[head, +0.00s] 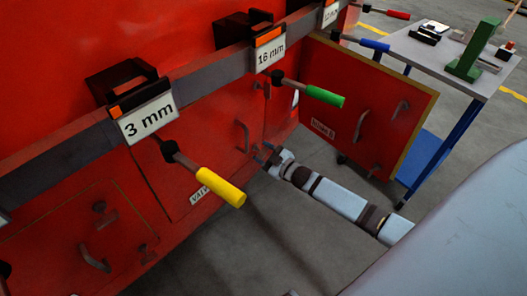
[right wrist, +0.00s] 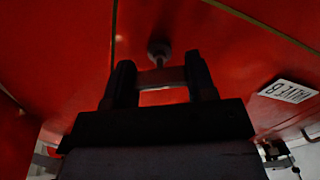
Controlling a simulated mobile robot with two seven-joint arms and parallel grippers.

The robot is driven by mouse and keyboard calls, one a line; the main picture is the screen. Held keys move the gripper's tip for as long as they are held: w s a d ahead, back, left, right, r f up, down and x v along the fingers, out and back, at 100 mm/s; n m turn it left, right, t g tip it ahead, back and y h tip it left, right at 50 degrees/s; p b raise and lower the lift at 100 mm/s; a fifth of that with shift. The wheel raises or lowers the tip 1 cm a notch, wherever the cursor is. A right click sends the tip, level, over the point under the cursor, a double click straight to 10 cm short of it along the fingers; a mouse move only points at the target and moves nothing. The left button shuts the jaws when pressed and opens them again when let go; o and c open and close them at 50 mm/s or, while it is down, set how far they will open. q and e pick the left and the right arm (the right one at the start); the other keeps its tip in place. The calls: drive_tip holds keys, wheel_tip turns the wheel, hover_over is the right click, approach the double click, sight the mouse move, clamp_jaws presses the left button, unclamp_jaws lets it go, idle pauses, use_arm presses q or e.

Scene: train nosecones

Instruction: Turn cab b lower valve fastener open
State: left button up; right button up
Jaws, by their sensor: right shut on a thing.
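My right gripper (head: 269,153) reaches in from the right to the red cab wall, low under the rail of tools. In the right wrist view, its two dark fingers (right wrist: 160,82) stand on either side of a grey fastener (right wrist: 158,50), whose stem and crossbar show against the red panel. The gripper is shut on this fastener's handle. The panel's white label (right wrist: 290,91) reads VALVE B, upside down; part of a valve label (head: 200,193) also shows in the head view. In the head view, the gripper hides the fastener. My left gripper is out of view.
Tools with yellow (head: 220,187), green (head: 325,96), blue and red handles stick out from the rail above. An open hatch door (head: 365,105) with handles stands behind my right arm. A grey table (head: 425,60) holds small items. Grey floor is clear below.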

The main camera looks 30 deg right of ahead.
drive_tip(key=n, duration=0.3)
drive_tip(key=shift+n, duration=0.4)
drive_tip(key=n, duration=0.3)
drive_tip(key=shift+f+n, duration=0.1)
drive_tip(key=shift+n, duration=0.2)
drive_tip(key=n+b, duration=0.1)
drive_tip(key=n, duration=0.2)
drive_tip(key=shift+n, duration=0.3)
use_arm(q)
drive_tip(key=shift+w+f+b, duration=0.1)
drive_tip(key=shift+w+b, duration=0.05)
drive_tip(key=shift+b, duration=0.2)
use_arm(e)
drive_tip(key=shift+n, duration=0.7)
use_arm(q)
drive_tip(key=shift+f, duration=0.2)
use_arm(e)
drive_tip(key=o, duration=0.9)
drive_tip(key=shift+o, duration=0.2)
drive_tip(key=shift+s, duration=0.1)
